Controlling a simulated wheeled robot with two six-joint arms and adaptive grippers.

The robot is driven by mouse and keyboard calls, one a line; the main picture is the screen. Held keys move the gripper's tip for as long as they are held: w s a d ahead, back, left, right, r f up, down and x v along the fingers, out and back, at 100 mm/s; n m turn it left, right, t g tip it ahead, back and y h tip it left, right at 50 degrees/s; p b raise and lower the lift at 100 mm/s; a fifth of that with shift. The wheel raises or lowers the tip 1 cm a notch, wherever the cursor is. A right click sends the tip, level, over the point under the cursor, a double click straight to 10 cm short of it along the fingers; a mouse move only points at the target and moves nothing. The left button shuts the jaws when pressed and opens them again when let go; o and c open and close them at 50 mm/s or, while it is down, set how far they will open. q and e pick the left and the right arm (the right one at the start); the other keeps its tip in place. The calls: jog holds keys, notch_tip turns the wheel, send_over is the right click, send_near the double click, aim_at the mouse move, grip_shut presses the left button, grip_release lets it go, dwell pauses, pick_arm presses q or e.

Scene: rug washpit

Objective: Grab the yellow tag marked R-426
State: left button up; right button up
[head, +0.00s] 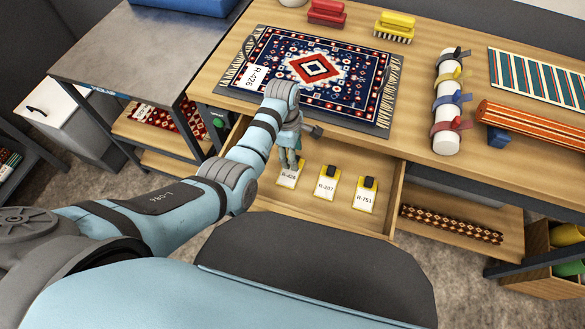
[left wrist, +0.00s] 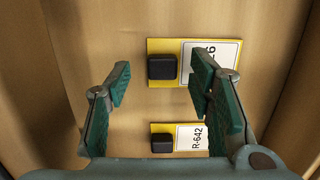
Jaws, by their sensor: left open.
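The yellow tag R-426 (head: 289,179) lies flat in the open drawer (head: 398,200), at the left of the row in the head view. In the left wrist view this tag (left wrist: 190,48) shows a black block and a white label ending in "26"; the right finger covers part of the label. My left gripper (head: 291,161) is open and points down above it. In the left wrist view its fingertips (left wrist: 161,77) stand either side of the black block, with nothing held. Contact cannot be told. My right gripper is out of view.
Another yellow tag, R-642 (left wrist: 161,129), lies close by, between the finger bases in the wrist view. Two more tags (head: 327,183) (head: 366,194) lie to the right. Drawer walls surround them. A patterned rug (head: 345,92), labelled R-426, lies on the bench above.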

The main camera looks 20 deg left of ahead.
pick_arm(q)
jog(key=shift+f, duration=0.65)
jog(key=shift+s+r, duration=0.15)
jog(key=shift+s, duration=0.05)
jog(key=c, duration=0.9)
jog(key=shift+r, duration=0.1)
